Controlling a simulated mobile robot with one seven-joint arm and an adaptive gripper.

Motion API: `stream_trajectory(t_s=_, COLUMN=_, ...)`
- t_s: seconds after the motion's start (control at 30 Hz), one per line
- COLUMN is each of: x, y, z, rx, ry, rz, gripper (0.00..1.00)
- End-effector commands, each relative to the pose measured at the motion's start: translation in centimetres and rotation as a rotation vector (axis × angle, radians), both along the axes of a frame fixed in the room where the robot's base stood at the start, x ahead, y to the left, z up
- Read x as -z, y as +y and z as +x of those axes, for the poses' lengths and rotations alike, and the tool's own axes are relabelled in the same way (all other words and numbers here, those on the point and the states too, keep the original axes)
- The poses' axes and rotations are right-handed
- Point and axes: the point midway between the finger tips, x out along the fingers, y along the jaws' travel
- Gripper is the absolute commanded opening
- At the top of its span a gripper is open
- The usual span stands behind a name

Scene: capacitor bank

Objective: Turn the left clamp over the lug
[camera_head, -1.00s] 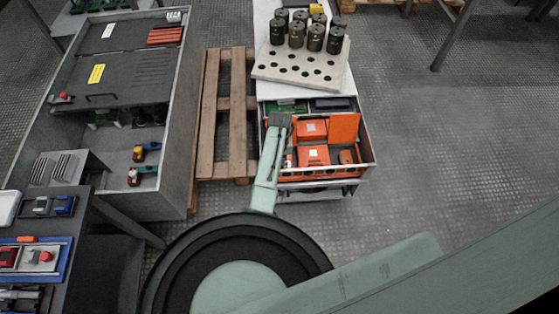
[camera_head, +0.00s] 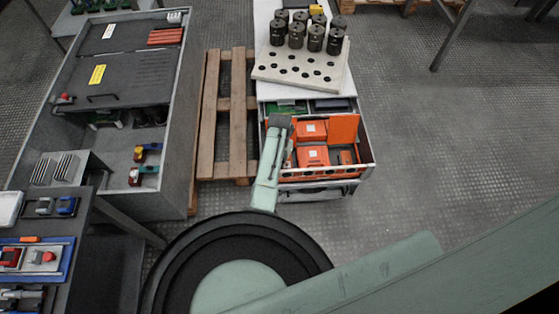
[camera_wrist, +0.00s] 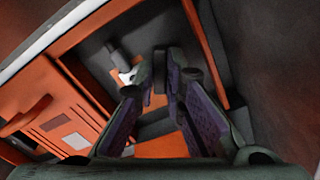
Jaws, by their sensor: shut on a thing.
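An open drawer (camera_head: 366,165) holds orange units (camera_head: 313,155) at the centre of the head view. My arm's end reaches into its left part, and my gripper is hidden there. In the wrist view my gripper (camera_wrist: 171,75) has its purple-padded fingers converging at their tips. They are shut on a small dark part, which may be the left clamp; the fingers hide most of it. A small white and grey piece (camera_wrist: 125,73) lies just left of the fingertips, beside orange. I cannot tell whether it is the lug. An orange housing (camera_wrist: 60,115) fills the left of the wrist view.
Close drawer walls (camera_wrist: 208,45) surround my fingers. A perforated block (camera_head: 300,73) with several dark cylinders stands on the white top behind the drawer. A wooden pallet (camera_head: 208,130) and a grey cabinet (camera_head: 184,120) are to the left. The floor at right is clear.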

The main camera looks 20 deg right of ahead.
Motion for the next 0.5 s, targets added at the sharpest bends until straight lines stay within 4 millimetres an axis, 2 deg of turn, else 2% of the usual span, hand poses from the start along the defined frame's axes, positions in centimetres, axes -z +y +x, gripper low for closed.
stream_trajectory(t_s=0.5, x=-0.15, y=-0.08, z=0.09, rx=0.49, ry=-0.002, rz=-0.001, gripper=0.0)
